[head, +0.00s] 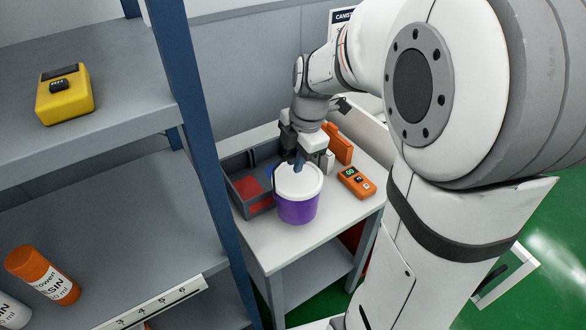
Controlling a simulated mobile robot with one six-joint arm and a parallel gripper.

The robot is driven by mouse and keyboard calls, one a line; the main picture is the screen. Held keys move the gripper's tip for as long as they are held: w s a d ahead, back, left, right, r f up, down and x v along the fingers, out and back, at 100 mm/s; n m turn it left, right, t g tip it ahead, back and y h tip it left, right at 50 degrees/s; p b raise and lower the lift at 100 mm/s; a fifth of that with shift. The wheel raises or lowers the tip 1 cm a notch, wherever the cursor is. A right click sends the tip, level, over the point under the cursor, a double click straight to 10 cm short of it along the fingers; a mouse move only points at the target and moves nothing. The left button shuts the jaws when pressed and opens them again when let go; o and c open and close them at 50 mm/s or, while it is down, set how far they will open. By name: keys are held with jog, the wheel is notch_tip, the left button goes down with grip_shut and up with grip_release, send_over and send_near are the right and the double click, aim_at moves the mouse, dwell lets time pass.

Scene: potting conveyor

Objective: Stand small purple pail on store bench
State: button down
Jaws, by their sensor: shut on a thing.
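The small purple pail (297,207) with a white lid (298,179) is upright at the bench top (277,249), near its front left part. My gripper (301,162) is at the far side of the pail's lid, pointing down, and is shut on the pail. The fingertips are partly hidden, so the exact grip point is unclear. I cannot tell whether the pail's base touches the bench.
A grey crate (237,164) with red and blue contents stands left of the pail.

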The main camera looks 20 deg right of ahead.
aim_at(295, 176)
jog(key=shift+f, duration=2.1)
jog(key=c, duration=1.4)
grip_release()
jog(key=shift+s, duration=0.1)
jog(key=shift+c, duration=0.2)
notch_tip(295, 176, up, 11)
jog(key=s+d, duration=0.1)
jog(key=d, duration=0.1)
jog(key=s+a+f+m+t, duration=0.1)
jog(key=s+f+m, duration=0.1)
jog(key=s+m, duration=0.5)
jog(key=s+f+m+h, duration=0.1)
jog(key=s+m, duration=0.6)
jog(key=m, duration=0.7)
jog(key=shift+a+f+m+t+h, duration=0.3)
jog(key=shift+a+f+m+t, duration=0.1)
jog(key=shift+f, duration=0.25)
jog(key=shift+w+d, duration=0.1)
